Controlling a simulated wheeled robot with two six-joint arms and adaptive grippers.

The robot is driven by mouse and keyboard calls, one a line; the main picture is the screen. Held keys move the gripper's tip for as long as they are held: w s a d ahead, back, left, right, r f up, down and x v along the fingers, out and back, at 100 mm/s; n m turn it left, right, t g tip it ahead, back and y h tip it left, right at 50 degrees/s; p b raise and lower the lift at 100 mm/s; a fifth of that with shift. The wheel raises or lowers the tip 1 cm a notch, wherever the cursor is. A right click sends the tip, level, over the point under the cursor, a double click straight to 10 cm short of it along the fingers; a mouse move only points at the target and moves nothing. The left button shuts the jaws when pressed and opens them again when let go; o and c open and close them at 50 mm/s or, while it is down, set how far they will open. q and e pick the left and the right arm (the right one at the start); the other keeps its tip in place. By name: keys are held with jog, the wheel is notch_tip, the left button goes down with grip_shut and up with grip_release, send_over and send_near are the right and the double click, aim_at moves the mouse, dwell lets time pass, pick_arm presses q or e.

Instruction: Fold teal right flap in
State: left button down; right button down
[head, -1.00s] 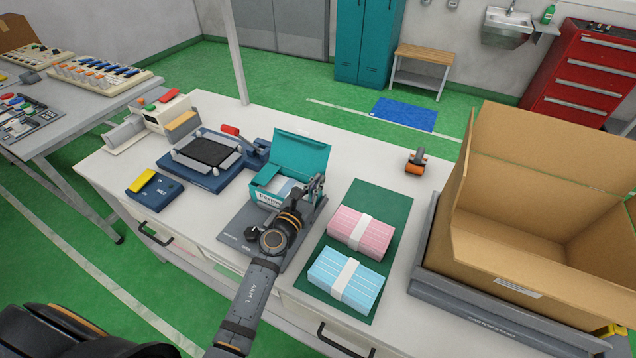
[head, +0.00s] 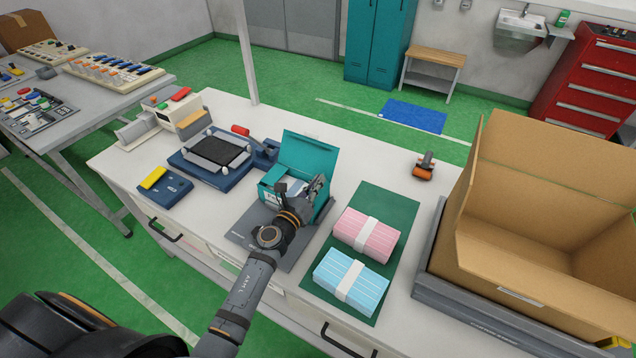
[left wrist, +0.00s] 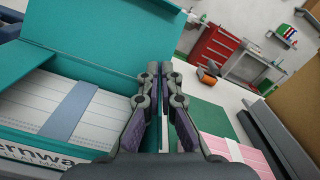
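The teal box (head: 270,194) stands on a grey plate with its lid (head: 308,158) raised at the back. In the left wrist view, banded white pleated contents (left wrist: 70,108) show inside it, with a teal left flap (left wrist: 22,62) lying inward over their left part. My left gripper (head: 319,183) is at the box's right side; in the left wrist view its fingers (left wrist: 160,75) are close together with a thin teal and pale strip seen between them. The right flap is mostly hidden by the gripper; I cannot tell its angle or whether it is touched. My right gripper is out of view.
A green mat (head: 385,205) with pink (head: 352,238) and blue (head: 332,279) banded stacks lies right of the box. A large open carton (head: 520,220) stands further right. A blue fixture (head: 190,172) is at left. An orange-and-black tool (head: 423,172) lies behind the mat.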

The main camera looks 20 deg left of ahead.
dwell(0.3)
pick_arm(q)
jog(key=c, duration=1.6)
grip_release()
jog(key=s+a, duration=0.2)
jog(key=s, duration=0.9)
jog(key=shift+s+a, duration=0.15)
jog(key=shift+s, duration=0.25)
